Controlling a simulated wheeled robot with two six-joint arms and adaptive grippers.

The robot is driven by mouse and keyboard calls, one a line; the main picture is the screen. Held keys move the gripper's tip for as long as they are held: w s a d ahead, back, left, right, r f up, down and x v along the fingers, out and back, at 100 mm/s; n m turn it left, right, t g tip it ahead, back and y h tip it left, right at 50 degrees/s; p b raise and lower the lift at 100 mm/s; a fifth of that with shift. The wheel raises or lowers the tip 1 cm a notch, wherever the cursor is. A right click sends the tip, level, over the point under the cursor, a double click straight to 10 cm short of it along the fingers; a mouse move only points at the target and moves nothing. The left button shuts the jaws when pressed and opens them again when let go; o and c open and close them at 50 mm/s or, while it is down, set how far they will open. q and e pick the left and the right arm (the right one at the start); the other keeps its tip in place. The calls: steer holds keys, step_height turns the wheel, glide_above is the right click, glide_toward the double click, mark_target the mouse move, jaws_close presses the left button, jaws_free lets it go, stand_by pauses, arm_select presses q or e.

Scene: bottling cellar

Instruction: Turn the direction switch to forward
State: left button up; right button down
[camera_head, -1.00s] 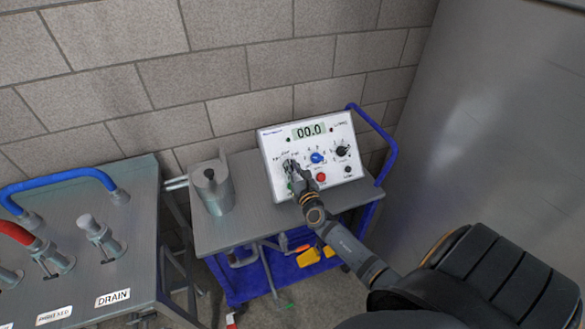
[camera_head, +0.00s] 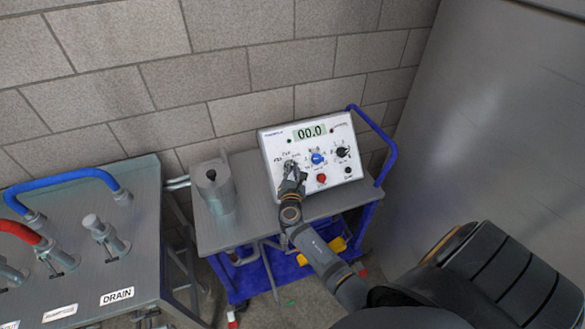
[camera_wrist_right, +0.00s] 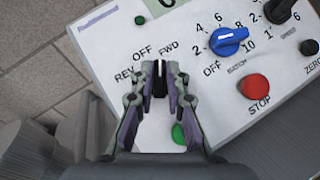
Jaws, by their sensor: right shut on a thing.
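The direction switch (camera_wrist_right: 159,86) is a dark knob at the left of the white control box (camera_head: 271,160), with REV, OFF and FWD printed around it. My right gripper (camera_head: 293,172) is at the box's front. In the right wrist view the fingertips of the right gripper (camera_wrist_right: 160,78) are shut on the knob, one on each side. The fingers cover much of the switch, so I cannot tell for certain which label it points to. My left gripper is not in view.
The box also has a blue knob (camera_wrist_right: 229,41), a red STOP button (camera_wrist_right: 257,88) and a green button (camera_wrist_right: 179,134), close to the fingers. A grey metal jug (camera_head: 215,190) stands left of the box on the cart. A bench with hoses (camera_head: 75,179) is at the left.

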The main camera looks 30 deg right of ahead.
steer(key=shift+a+m+g+h, duration=0.1)
steer(key=shift+m+g+h, duration=0.65)
steer(key=shift+m, duration=0.75)
steer(key=shift+g, duration=0.45)
steer(key=c, duration=1.3)
jaws_free()
steer(key=shift+c, duration=0.2)
steer(key=v, duration=0.7)
steer(key=shift+s, duration=0.2)
steer(key=shift+a, duration=0.1)
